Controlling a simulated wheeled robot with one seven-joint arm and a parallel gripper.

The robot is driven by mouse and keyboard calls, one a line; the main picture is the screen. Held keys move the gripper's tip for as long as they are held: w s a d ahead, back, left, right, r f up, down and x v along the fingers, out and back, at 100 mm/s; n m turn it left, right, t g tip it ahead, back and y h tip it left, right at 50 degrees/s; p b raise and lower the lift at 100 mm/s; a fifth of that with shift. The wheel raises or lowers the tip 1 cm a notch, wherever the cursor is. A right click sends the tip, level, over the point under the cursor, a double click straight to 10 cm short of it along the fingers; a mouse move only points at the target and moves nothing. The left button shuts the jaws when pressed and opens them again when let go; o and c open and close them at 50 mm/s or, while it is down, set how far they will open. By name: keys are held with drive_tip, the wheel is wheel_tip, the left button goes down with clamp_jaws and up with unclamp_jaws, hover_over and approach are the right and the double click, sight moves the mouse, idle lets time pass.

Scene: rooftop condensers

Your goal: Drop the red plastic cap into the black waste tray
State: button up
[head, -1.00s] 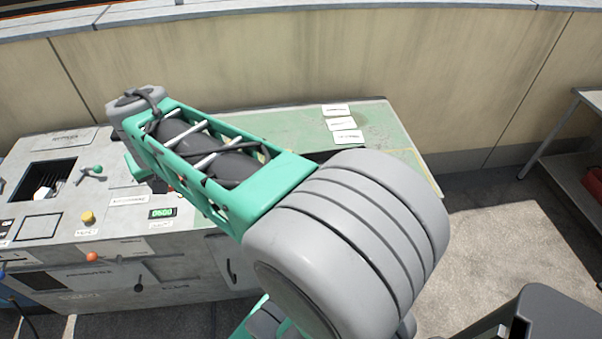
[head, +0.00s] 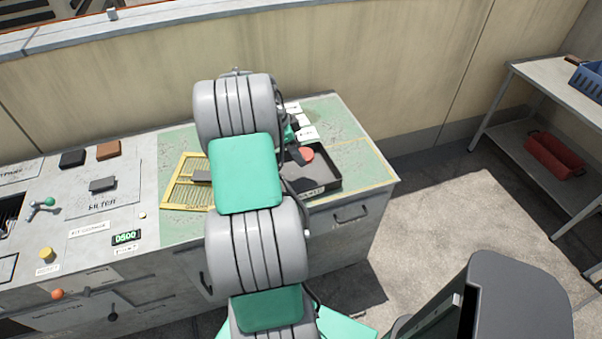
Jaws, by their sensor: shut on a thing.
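The black waste tray (head: 322,178) sits on the green right part of the worktop, partly covered on its left by my arm. The round red plastic cap (head: 306,154) shows over the tray's far part. My gripper (head: 297,153) is mostly hidden behind my arm; its dark end reaches to the cap and is shut on it. I cannot tell the cap's height above the tray floor.
A yellow slotted frame (head: 184,184) lies left of my arm. White label cards (head: 307,132) lie behind the tray. The grey panel at left carries a yellow knob (head: 46,254) and a green-knobbed lever (head: 48,202). A shelf at right holds a red bin (head: 554,155).

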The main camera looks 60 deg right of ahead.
drive_tip(key=b, duration=0.3)
hover_over(298, 180)
wheel_tip(298, 180, down, 6)
drive_tip(key=shift+a, duration=0.1)
drive_tip(key=o, duration=1.4)
drive_tip(key=shift+r, duration=0.1)
drive_tip(key=v, duration=0.7)
drive_tip(key=shift+w+r, duration=0.15)
drive_tip(key=shift+r, duration=0.2)
